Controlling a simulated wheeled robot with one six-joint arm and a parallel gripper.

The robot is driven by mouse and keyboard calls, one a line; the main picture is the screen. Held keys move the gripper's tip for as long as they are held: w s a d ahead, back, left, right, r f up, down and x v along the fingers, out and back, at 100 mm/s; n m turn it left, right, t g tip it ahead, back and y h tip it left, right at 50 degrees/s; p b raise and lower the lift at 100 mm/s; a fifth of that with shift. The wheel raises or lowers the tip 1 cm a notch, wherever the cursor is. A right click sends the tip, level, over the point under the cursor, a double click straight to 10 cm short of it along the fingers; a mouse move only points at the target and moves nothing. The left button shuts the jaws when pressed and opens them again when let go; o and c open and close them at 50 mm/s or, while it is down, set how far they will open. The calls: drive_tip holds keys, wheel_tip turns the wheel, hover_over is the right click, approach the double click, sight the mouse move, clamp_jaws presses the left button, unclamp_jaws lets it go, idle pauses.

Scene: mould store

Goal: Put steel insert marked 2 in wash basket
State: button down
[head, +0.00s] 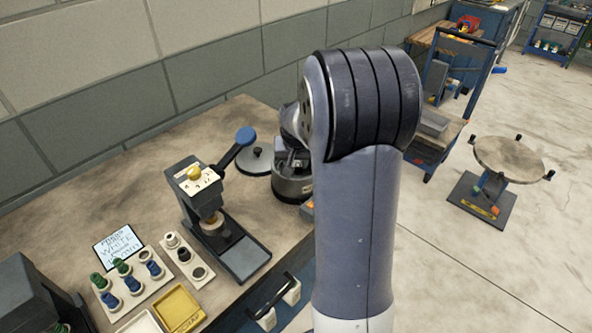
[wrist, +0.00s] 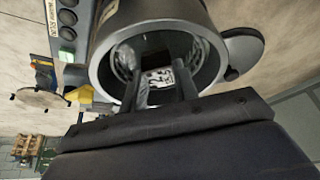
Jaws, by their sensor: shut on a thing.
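The steel insert marked 2 (wrist: 158,78) shows a white face with a black numeral in the wrist view, between my fingers. My gripper (wrist: 160,86) is shut on it, with the fingertips reaching into the mouth of a round steel pot (wrist: 103,75). In the head view the pot (head: 292,188) stands on the bench, partly hidden behind my arm. My gripper is above it there, mostly hidden by my arm. I cannot tell whether the insert touches the pot's inside. I cannot make out a wash basket with certainty.
A dark round lid (head: 256,158) lies on the bench left of the pot. A lever press (head: 212,208) stands further left, with trays of small parts (head: 130,283) and a yellow tray (head: 178,308). A round stand (head: 508,160) is on the floor at right.

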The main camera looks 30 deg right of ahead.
sight(297, 167)
drive_tip(key=shift+f, duration=1.75)
drive_tip(key=shift+f, duration=0.1)
drive_tip(key=c, duration=1.1)
unclamp_jaws()
drive_tip(key=shift+r, duration=0.2)
drive_tip(key=v, duration=1.2)
